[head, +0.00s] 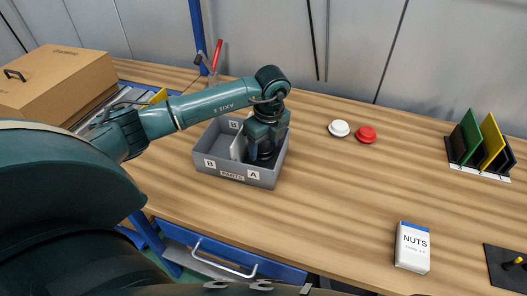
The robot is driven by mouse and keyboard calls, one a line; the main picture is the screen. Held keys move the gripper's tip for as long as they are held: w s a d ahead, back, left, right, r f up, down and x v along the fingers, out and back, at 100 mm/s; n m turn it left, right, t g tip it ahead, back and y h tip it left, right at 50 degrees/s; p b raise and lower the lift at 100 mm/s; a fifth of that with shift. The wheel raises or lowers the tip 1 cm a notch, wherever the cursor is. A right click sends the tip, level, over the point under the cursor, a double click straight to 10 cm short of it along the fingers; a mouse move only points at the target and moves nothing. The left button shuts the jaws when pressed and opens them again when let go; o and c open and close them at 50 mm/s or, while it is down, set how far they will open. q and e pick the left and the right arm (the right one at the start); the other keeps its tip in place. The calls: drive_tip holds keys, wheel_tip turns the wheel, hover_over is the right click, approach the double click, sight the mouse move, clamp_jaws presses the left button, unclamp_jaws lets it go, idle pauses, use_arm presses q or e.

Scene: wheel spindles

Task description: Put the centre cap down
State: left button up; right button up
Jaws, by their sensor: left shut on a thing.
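My left gripper (263,150) reaches down into the right compartment, marked A, of the grey parts bin (233,176). It is shut on a dark piece, mostly hidden by the fingers and the bin wall, which I take to be the centre cap. I cannot tell whether the piece touches the bin floor. The bin has a light divider (238,148) to the left of the gripper and B labels on its left part. My right gripper does not show.
A white round piece (339,128) and a red round piece (365,133) lie right of the bin. A NUTS box (412,248) stands at front right, a coloured rack (482,143) at far right. A cardboard box (58,80) is at left. The middle right tabletop is clear.

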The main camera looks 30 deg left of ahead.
sight(265, 148)
use_arm(q)
wheel_tip(265, 148, down, 3)
drive_tip(key=shift+r, duration=0.15)
drive_tip(key=shift+f, duration=0.2)
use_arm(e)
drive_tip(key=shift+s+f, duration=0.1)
use_arm(q)
drive_tip(key=shift+f, duration=0.1)
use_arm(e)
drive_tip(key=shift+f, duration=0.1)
use_arm(q)
drive_tip(key=shift+f, duration=0.15)
drive_tip(key=o, duration=0.9)
drive_tip(key=shift+o, duration=0.2)
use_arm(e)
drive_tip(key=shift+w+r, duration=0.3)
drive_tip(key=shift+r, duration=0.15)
